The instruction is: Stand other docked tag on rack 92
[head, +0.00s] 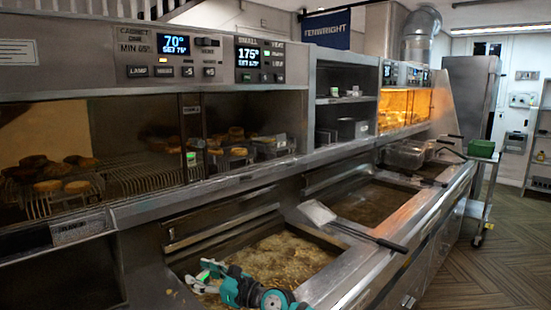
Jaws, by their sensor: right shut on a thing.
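My right gripper (212,272), teal and black, is low in the picture over the front fryer vat. It is shut on a small pale thing with a bright green patch (203,277), which looks like a tag; its face is too small to read and the fingers partly hide it. Another small tag with a green light (191,158) stands at the front of the rack in the heated cabinet, by the divider. A light label plate (77,231) is on the cabinet's lower left front; I cannot read which rack is 92. My left gripper is out of view.
Wire racks (130,180) in the cabinet hold several browned round pieces (78,187). The front vat (275,255) holds bubbling oil. A basket or scoop with a black handle (390,245) juts over the ledge.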

